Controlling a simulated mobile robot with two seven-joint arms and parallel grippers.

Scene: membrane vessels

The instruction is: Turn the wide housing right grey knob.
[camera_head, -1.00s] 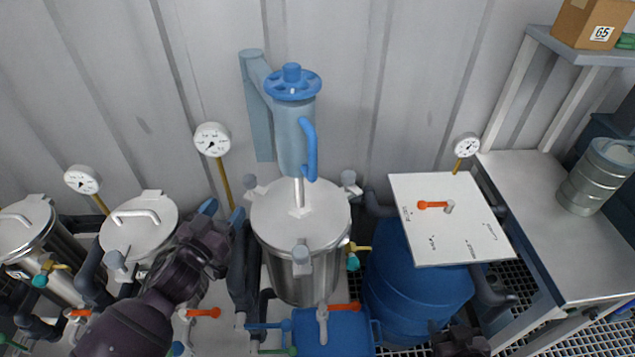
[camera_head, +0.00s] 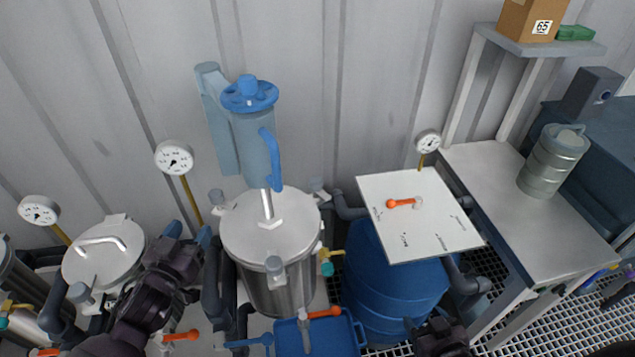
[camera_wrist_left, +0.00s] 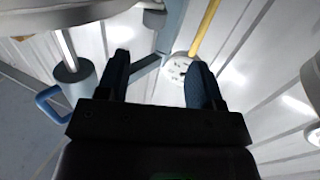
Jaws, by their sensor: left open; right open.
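The wide housing (camera_head: 285,285) is a steel vessel with a flat lid, upright in the middle of the head view. Its right grey knob (camera_head: 318,186) is at the right back of the lid rim. Other grey knobs are at the left (camera_head: 217,197) and front (camera_head: 274,265). My left gripper (camera_head: 188,234) is left of the housing, apart from the right knob. It is open and empty in the left wrist view (camera_wrist_left: 160,82). My right gripper (camera_head: 435,328) is at the bottom, below the white board, with its tips hard to see.
A grey-blue cylinder with a blue handwheel (camera_head: 250,97) stands over the lid. A white board (camera_head: 405,230) with an orange lever lies on a blue drum (camera_head: 385,290) to the right. A narrower lidded vessel (camera_head: 105,265) and a gauge (camera_head: 174,158) are left. A metal table (camera_head: 500,180) is far right.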

